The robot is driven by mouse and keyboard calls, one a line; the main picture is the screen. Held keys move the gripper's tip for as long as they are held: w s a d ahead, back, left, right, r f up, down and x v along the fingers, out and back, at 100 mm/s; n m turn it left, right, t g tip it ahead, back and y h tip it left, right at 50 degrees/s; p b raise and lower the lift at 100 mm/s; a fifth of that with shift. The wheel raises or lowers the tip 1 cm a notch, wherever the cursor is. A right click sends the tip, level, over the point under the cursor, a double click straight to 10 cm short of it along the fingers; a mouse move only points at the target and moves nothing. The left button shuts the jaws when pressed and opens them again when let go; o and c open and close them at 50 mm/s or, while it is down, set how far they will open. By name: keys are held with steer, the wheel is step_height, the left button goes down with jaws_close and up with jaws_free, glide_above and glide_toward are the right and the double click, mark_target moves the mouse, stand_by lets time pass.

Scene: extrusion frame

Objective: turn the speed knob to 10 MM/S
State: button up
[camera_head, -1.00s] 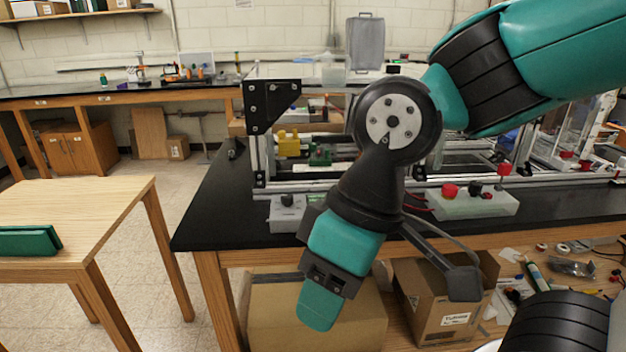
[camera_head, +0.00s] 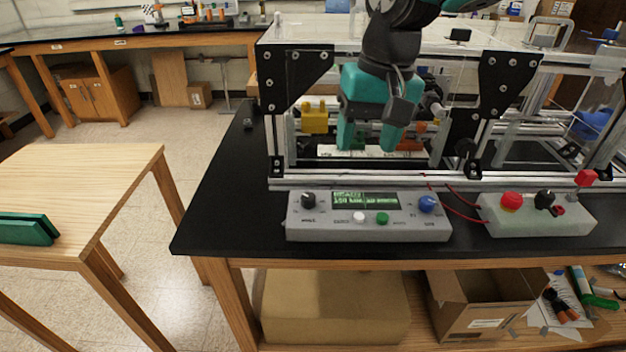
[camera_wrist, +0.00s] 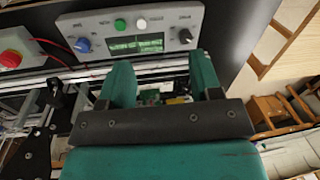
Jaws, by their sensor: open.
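A grey control box (camera_head: 300,230) sits on the black bench top in front of the extrusion frame. It has a black knob (camera_head: 308,200) at its left, a green-lit display (camera_head: 365,201), a white button (camera_head: 359,217), a green button (camera_head: 382,218) and a blue knob (camera_head: 428,204) at its right. Which knob sets speed I cannot read for sure. My gripper (camera_head: 368,145) is open and empty, pointing down, above and behind the box. In the wrist view the box (camera_wrist: 90,25) appears turned around, with its black knob (camera_wrist: 185,35) beyond my open fingers (camera_wrist: 163,80).
The extrusion frame (camera_head: 275,150) with black corner plates stands close around my gripper. A second box with a red button (camera_head: 511,201) is to the right, with red wires between. A wooden table (camera_head: 90,175) is at left. The black bench left of the box is clear.

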mark_target(308, 196)
steer(key=w+a+f+m+h+p, duration=0.1)
steer(key=w+a+f+m+p, duration=0.1)
steer(key=w+a+m, duration=0.5)
steer(key=f+p, duration=0.1)
steer(key=f, duration=0.4)
steer(key=w+a+f+n+p, duration=0.1)
steer(key=f, duration=0.5)
steer(key=w+f+n+p, duration=0.1)
steer(key=f, duration=0.5)
steer(key=shift+w+a+f, duration=0.1)
steer(key=shift+w+a, duration=0.05)
steer(key=shift+a, duration=0.1)
steer(key=c, duration=0.9)
steer(key=shift+c, duration=0.2)
